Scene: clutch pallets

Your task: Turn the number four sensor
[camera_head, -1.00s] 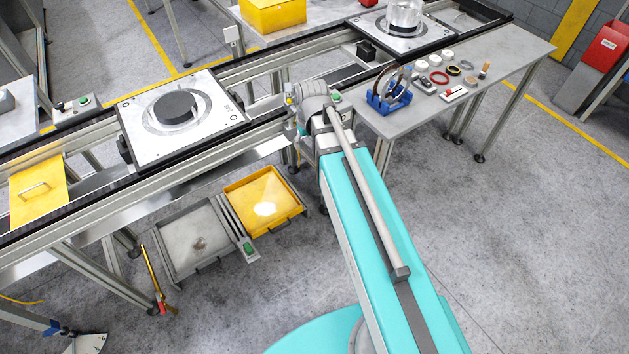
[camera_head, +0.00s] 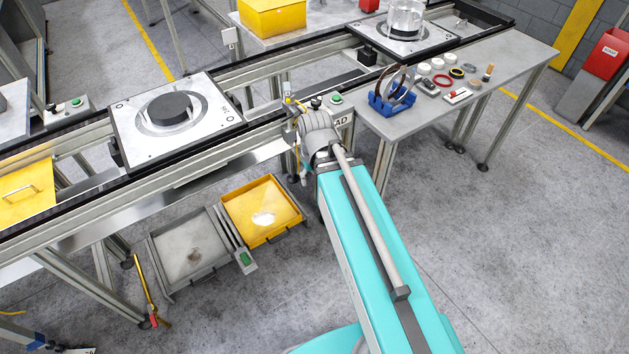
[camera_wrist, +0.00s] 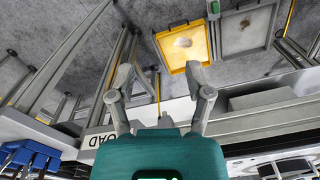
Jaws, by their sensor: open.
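No sensor with a readable number four shows in either view. A small upright fitting with a yellow part (camera_head: 288,100) stands at the conveyor's near rail, just beside my wrist; I cannot tell whether it is a sensor. In the wrist view my gripper (camera_wrist: 165,84) is open, its two grey fingers wide apart with nothing between them. Its fingers show against the conveyor frame and the floor beyond. In the head view my wrist is at the conveyor's near edge, and the fingers cannot be made out there.
The conveyor carries a pallet with a dark disc (camera_head: 128,128) and a farther pallet (camera_head: 436,46). A green-button box (camera_head: 336,99) sits by my wrist. A blue rack (camera_head: 379,106) and small parts lie on the grey table (camera_head: 520,62). Yellow (camera_head: 233,214) and grey (camera_head: 163,270) trays stand below.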

